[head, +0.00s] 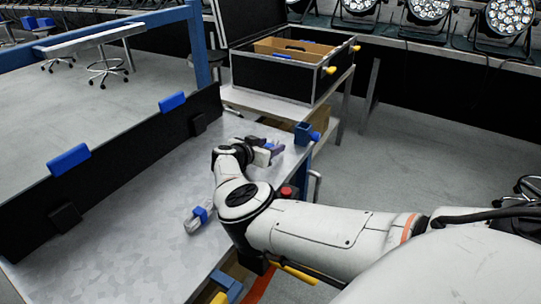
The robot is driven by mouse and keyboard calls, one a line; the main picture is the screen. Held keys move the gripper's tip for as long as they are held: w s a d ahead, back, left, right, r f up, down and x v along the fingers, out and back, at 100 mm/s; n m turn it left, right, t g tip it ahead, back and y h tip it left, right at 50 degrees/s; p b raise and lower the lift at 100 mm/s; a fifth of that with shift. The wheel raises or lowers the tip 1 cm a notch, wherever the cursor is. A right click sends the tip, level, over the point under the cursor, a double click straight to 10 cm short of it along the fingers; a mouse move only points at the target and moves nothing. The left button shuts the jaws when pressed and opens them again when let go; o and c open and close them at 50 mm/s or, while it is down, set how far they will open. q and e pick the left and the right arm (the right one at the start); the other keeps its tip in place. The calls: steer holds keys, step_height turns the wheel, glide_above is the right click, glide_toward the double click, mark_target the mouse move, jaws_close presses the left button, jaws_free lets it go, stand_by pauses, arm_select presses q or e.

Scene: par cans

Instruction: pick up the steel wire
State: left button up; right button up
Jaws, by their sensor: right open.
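My right arm reaches in from the right over the grey metal worktable (130,225). My right gripper (266,152) is open near the table's far right end, low over the top. Small dark and purplish items show at its fingers, too small and partly covered to name. I cannot make out the steel wire for certain. A small grey item with a blue band (197,219) lies on the table left of my forearm, apart from the gripper. My left gripper is not in view.
A black panel with blue clips (110,165) edges the table's left side. A blue holder (305,133) is at the far right corner. A black case (275,75) stands on a bench behind. A red button (287,192) shows beside my arm. The table's middle is mostly clear.

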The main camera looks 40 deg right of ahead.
jaws_close()
steer(key=shift+r, duration=0.15)
